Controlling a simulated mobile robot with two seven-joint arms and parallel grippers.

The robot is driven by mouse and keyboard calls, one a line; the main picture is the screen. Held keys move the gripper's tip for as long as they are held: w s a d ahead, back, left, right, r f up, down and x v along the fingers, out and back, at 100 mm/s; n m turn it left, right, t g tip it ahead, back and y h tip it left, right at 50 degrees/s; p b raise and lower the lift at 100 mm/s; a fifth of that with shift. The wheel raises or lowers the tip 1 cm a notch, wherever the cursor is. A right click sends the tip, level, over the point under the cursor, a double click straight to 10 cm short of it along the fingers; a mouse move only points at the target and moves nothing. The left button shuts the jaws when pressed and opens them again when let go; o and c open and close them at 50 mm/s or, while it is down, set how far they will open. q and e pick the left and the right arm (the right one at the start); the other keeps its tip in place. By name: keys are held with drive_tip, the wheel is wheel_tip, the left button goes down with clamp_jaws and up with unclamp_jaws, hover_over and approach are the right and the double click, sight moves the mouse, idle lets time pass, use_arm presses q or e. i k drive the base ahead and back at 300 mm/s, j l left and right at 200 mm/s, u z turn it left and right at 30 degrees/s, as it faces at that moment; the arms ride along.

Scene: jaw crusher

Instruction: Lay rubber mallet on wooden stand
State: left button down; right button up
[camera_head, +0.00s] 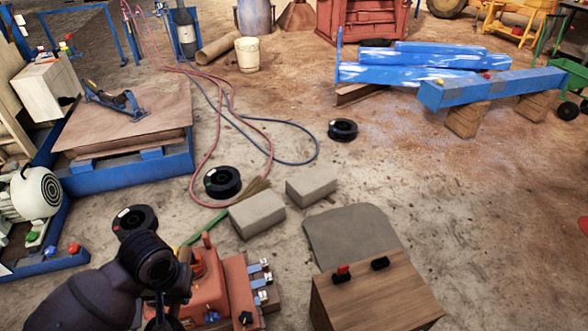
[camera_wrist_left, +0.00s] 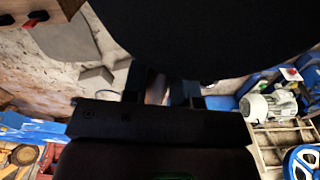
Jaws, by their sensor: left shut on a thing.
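The wooden stand (camera_head: 375,297) is a brown wooden box at the bottom right of centre in the head view. Two small black holders sit on its top, one with a red part. My left gripper (camera_head: 165,306) is low in the head view, left of the stand and apart from it, partly hidden by its own wrist. In the left wrist view its fingers (camera_wrist_left: 160,90) are shut on a narrow pale brown piece, which fits the handle of the rubber mallet (camera_wrist_left: 157,88). A large black shape fills the top there; I cannot tell whether it is the mallet's head.
A red machine (camera_head: 208,280) with blue and white clips stands beside my left gripper. Grey blocks (camera_head: 257,214) and a grey mat (camera_head: 352,235) lie behind. Hoses (camera_head: 235,115) and black reels (camera_head: 222,182) lie further off.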

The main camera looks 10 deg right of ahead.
sight(383, 311)
drive_tip(key=k+l+u, duration=0.15)
drive_tip(key=l, duration=0.3)
drive_tip(key=l+u, duration=0.15)
drive_tip(key=l, duration=0.3)
drive_tip(key=k+l+u, duration=0.15)
drive_tip(key=l, duration=0.3)
drive_tip(key=l+u, duration=0.15)
drive_tip(key=l, duration=0.25)
drive_tip(key=k+l+u, duration=0.15)
drive_tip(key=l, duration=0.3)
drive_tip(key=l+u, duration=0.15)
drive_tip(key=l, duration=0.25)
drive_tip(key=k+l+u, duration=0.15)
drive_tip(key=l, duration=0.25)
drive_tip(key=k+l+u, duration=0.2)
drive_tip(key=l, duration=0.15)
drive_tip(key=k+l+u, duration=0.1)
drive_tip(key=l+u, duration=0.15)
drive_tip(key=l, duration=0.45)
drive_tip(key=l+u, duration=0.3)
drive_tip(key=l, duration=0.4)
drive_tip(key=i+l, duration=0.1)
drive_tip(key=l, duration=0.2)
drive_tip(key=l+u, duration=0.1)
drive_tip(key=l, duration=0.15)
drive_tip(key=i, duration=0.05)
